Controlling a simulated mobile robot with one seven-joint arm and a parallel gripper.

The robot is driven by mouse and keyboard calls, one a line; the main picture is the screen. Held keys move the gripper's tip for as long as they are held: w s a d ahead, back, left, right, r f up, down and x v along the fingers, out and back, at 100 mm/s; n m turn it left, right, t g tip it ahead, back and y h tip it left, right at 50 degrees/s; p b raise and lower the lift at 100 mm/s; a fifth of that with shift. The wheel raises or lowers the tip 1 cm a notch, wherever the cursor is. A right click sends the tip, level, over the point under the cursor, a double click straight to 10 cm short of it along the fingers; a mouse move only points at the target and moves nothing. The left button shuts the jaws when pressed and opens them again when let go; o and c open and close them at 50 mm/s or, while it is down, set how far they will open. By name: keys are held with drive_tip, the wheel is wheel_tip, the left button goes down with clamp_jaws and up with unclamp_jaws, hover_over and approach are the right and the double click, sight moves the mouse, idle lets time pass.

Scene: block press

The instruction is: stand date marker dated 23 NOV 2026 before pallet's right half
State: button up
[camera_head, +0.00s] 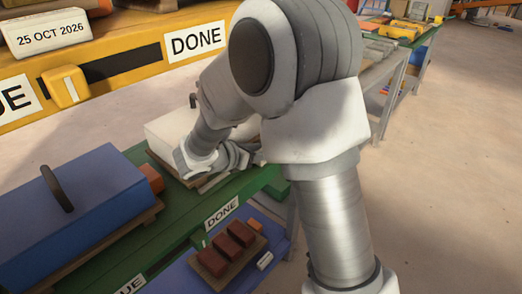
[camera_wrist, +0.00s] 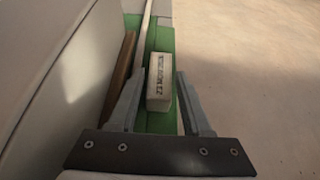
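In the wrist view, a small white date marker (camera_wrist: 159,88) lies on a green surface (camera_wrist: 160,122) between the two fingers of my gripper (camera_wrist: 160,74). Its dark print runs along its length and seems to include NOV, but is too blurred to read fully. The fingers are open, with a gap on each side of the marker. In the head view, my gripper (camera_head: 240,156) is low beside a white box-like cover (camera_head: 172,128) on a wooden pallet, at the far end of the green bench (camera_head: 180,205); the marker between the fingers cannot be made out there.
A blue cover with a black handle (camera_head: 85,205) stands on another pallet at left. A lower blue shelf holds a board with red blocks (camera_head: 228,250) and a small white block (camera_head: 265,261). A marker reading 25 OCT 2026 (camera_head: 50,36) stands on the yellow bench. Open floor lies right.

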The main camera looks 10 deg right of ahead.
drive_tip(key=shift+r, duration=0.1)
drive_tip(key=shift+a+r, duration=0.1)
drive_tip(key=shift+r, duration=0.1)
drive_tip(key=p+v, duration=0.3)
drive_tip(key=v, duration=0.8)
drive_tip(key=shift+s+a+r+p, duration=0.1)
drive_tip(key=shift+p, duration=0.2)
drive_tip(key=shift+s+r, duration=0.15)
drive_tip(key=shift+s, duration=0.05)
drive_tip(key=s+d+r+m+g+y, duration=0.3)
drive_tip(key=s+d+r+m+g, duration=0.2)
drive_tip(key=s+d+m, duration=0.6)
drive_tip(key=s+a+r+m+t+y, duration=0.2)
drive_tip(key=s+m+y, duration=0.5)
drive_tip(key=m, duration=0.7)
drive_tip(key=shift+s+a+r+t, duration=0.3)
drive_tip(key=shift+s+r+t, duration=0.3)
drive_tip(key=shift+s, duration=0.65)
